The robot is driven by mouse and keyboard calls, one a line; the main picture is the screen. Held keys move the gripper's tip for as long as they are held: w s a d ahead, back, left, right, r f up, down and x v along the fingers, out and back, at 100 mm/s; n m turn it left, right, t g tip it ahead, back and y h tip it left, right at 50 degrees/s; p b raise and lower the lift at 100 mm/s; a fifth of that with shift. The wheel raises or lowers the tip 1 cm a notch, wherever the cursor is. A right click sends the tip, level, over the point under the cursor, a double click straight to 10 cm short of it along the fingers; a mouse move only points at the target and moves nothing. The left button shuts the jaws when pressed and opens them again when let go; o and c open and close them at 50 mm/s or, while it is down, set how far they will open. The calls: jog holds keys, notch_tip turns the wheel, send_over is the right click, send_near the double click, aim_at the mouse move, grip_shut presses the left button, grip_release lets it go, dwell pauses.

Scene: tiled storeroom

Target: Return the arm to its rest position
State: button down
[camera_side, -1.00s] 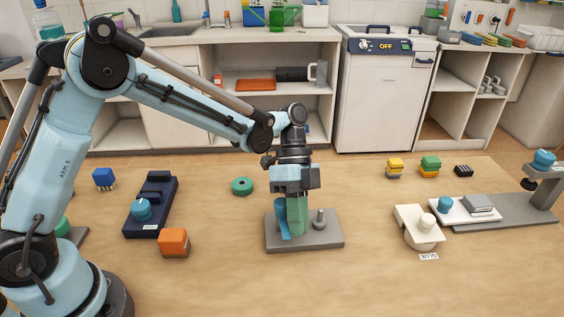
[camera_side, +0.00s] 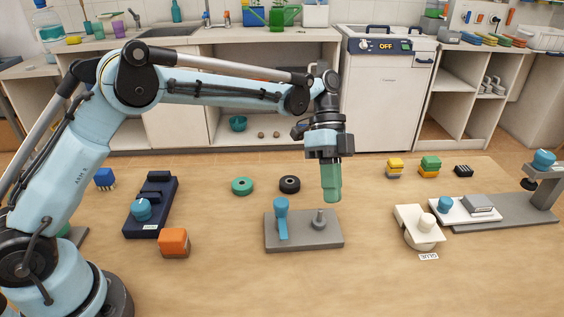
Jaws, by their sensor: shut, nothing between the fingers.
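My gripper (camera_side: 331,192) hangs in the air above and a little right of the grey plate (camera_side: 300,242), pointing down. Its green fingers are together with nothing between them. It is clear of the table and touches no object. The grey plate carries a blue upright piece (camera_side: 281,215) on its left and a short grey peg (camera_side: 319,220) on its right. My arm is stretched out from its base at the lower left.
A green ring (camera_side: 242,186) and a black ring (camera_side: 290,184) lie behind the plate. An orange block (camera_side: 174,242) and a dark blue fixture (camera_side: 152,208) stand left. A cream fixture (camera_side: 408,224) and a grey stand (camera_side: 510,212) are right. The front middle table is clear.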

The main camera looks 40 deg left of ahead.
jog(key=s+a+r+n+t+y, duration=0.2)
jog(key=s+a+r+n+t, duration=0.2)
jog(key=a+r+n+t, duration=0.35)
jog(key=s+a+f+n+t+y, duration=0.3)
jog(key=s+a+n+t, duration=0.1)
jog(key=s+a+n, duration=0.6)
jog(key=shift+s+a+f+t, duration=0.15)
jog(key=shift+s+f+t, duration=0.2)
jog(key=shift+s+f, duration=0.05)
